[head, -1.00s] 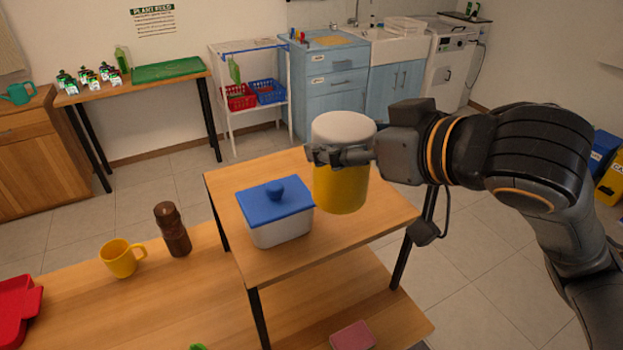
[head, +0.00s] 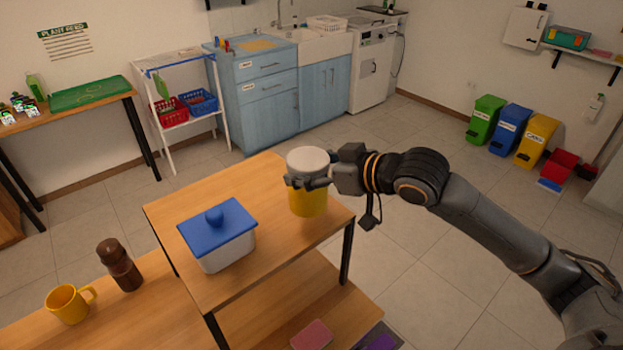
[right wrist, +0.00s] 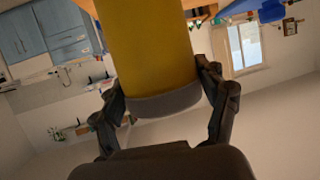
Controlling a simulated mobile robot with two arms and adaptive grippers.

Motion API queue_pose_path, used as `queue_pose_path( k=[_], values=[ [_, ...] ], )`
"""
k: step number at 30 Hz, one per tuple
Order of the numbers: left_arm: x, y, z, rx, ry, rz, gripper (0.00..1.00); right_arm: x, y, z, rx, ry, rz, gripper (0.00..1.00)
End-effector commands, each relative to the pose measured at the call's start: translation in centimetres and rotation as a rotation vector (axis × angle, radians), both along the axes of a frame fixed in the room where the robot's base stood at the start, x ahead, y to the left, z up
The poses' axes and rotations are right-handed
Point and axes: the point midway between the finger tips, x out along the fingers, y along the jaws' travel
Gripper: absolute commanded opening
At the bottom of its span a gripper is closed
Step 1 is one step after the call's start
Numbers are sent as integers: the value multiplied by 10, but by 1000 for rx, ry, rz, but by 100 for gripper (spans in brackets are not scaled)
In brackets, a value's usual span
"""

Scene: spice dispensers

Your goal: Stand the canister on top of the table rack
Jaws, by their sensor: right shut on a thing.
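The canister (head: 309,203) is yellow with a pale lid and upright in the head view. My right gripper (head: 307,183) is shut around its upper part, just below the lid. The canister is over the right part of the table rack's wooden top (head: 262,181); I cannot tell whether its base touches the wood. In the right wrist view the canister (right wrist: 150,50) fills the upper middle between the two fingers, its grey-looking lid edge toward the palm. My left gripper is not in view.
A white box with a blue lid (head: 218,236) stands on the rack top, left of the canister. A brown bottle (head: 120,265) and a yellow mug (head: 70,303) stand on the lower table at left. A pink thing (head: 312,336) lies on the rack's lower shelf.

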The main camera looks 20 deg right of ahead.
Motion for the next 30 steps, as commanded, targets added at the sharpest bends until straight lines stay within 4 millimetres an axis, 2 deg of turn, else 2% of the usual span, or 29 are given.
queue_pose_path(
  k=[2, 8, 21, 22, 24, 30],
  values=[
    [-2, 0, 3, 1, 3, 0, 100, 5, -6, -9, -1, 4, -4, 37],
    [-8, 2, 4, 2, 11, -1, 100, 5, -5, -36, 1, 3, -1, 37],
    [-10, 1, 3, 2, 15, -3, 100, 5, -4, -42, 0, 0, -1, 37],
    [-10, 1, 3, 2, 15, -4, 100, 5, -4, -42, -1, 1, -1, 80],
    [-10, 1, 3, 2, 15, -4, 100, 5, -4, -42, -1, 1, -1, 94],
    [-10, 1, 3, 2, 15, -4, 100, 5, -4, -42, -1, 1, -1, 96]
  ],
)
